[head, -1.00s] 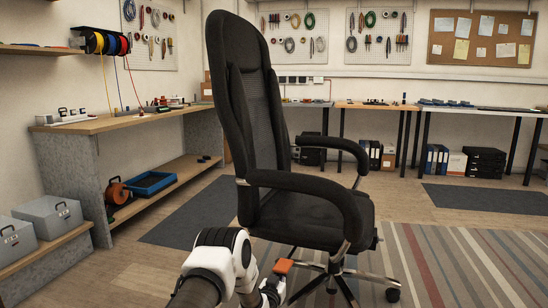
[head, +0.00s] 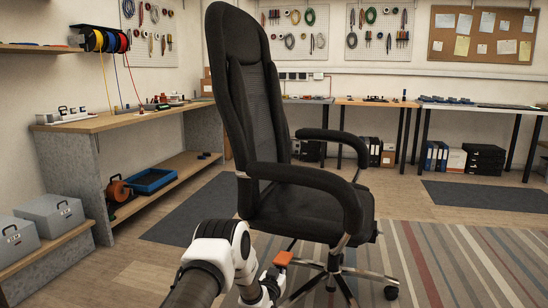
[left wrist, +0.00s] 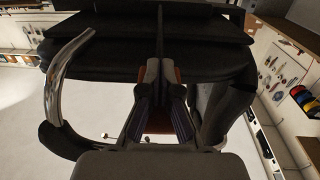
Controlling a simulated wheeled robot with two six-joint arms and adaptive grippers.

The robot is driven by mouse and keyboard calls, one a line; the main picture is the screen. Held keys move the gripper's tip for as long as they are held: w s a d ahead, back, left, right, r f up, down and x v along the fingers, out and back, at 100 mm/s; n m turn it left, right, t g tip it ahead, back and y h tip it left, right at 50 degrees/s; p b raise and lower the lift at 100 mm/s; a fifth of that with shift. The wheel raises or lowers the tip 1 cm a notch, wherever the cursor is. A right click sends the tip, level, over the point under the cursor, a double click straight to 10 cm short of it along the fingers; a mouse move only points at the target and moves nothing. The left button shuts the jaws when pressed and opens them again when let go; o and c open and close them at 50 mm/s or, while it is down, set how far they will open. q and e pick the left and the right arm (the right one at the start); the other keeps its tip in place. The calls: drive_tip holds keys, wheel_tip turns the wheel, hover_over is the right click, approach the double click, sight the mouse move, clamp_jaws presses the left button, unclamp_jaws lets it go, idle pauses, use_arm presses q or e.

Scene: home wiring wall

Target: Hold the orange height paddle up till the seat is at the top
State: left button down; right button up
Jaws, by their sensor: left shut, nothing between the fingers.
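The black office chair (head: 310,212) stands in the middle of the head view, its seat well above the base. The orange height paddle (head: 283,258) sticks out below the seat, on the near left side. My left gripper (head: 272,282) is just under the paddle, seemingly touching it from below; the exact contact is hidden. In the left wrist view, the left gripper's fingers (left wrist: 158,85) are together with nothing held, pointing at the dark underside of the seat (left wrist: 110,62). Orange shows around them. My right gripper is not in view.
A wooden workbench (head: 130,119) with a lower shelf stands at the left, with grey boxes (head: 52,213) near it. More tables line the back wall. A striped rug (head: 450,262) lies under and right of the chair. The floor at the right is open.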

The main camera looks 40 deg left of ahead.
use_arm(q)
drive_tip(key=shift+r+p, duration=1.1)
drive_tip(key=shift+r, duration=0.25)
drive_tip(key=shift+f+b, duration=3.5)
drive_tip(key=shift+f, duration=1.15)
drive_tip(key=p+v, duration=0.6)
drive_tip(key=v, duration=0.4)
drive_tip(key=shift+s, duration=0.1)
